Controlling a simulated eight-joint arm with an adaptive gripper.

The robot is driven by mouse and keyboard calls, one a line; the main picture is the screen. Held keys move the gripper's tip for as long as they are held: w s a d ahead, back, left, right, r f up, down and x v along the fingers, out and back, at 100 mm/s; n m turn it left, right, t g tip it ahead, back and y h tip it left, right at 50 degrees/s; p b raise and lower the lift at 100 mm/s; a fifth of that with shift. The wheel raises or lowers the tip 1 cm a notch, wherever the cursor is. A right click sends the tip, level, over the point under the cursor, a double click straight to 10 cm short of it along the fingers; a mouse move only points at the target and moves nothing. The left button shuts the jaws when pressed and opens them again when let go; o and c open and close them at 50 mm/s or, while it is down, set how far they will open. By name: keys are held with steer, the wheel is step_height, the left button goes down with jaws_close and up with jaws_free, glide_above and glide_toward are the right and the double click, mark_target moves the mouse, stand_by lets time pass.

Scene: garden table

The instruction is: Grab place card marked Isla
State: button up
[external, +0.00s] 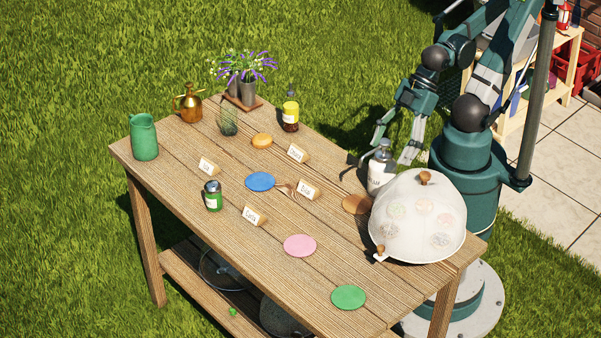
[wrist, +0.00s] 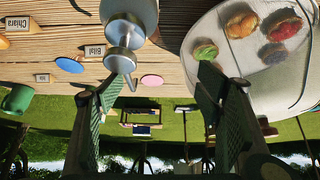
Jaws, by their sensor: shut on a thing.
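Several small wooden place cards stand on the table. In the external view they are a left card (external: 208,166), a back card (external: 298,152), a middle card (external: 308,190) and a front card (external: 254,215). Their lettering is too small to tell surely which is Isla. In the wrist view one card (wrist: 20,24) seems to read Chiara; another (wrist: 95,50) is hard to read. The bottle's silver top shows in the wrist view (wrist: 122,58); finger contact is unclear.
A mesh food cover (external: 415,215) stands close right of the bottle. Blue (external: 260,182), pink (external: 300,246) and green (external: 348,297) discs lie on the table. A dark bottle (external: 290,112) stands at the back.

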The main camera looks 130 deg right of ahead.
step_height(320, 180, up, 6)
steer(key=f+p, duration=0.1)
steer(key=p, duration=0.5)
steer(key=w+d+r+g+p, duration=0.2)
steer(key=w+d+r, duration=0.3)
steer(key=w+d, duration=0.6)
steer(key=g+p, duration=0.5)
steer(key=p, duration=0.2)
glide_above(209, 165)
steer(key=shift+n, duration=0.4)
steer(key=f, duration=1.8)
steer(key=shift+s+d+f, duration=0.25)
steer(key=shift+s+d, duration=0.05)
steer(key=shift+d+f, duration=0.25)
steer(key=shift+f, duration=0.05)
steer(key=shift+f+b, duration=0.3)
steer(key=shift+f, duration=1)
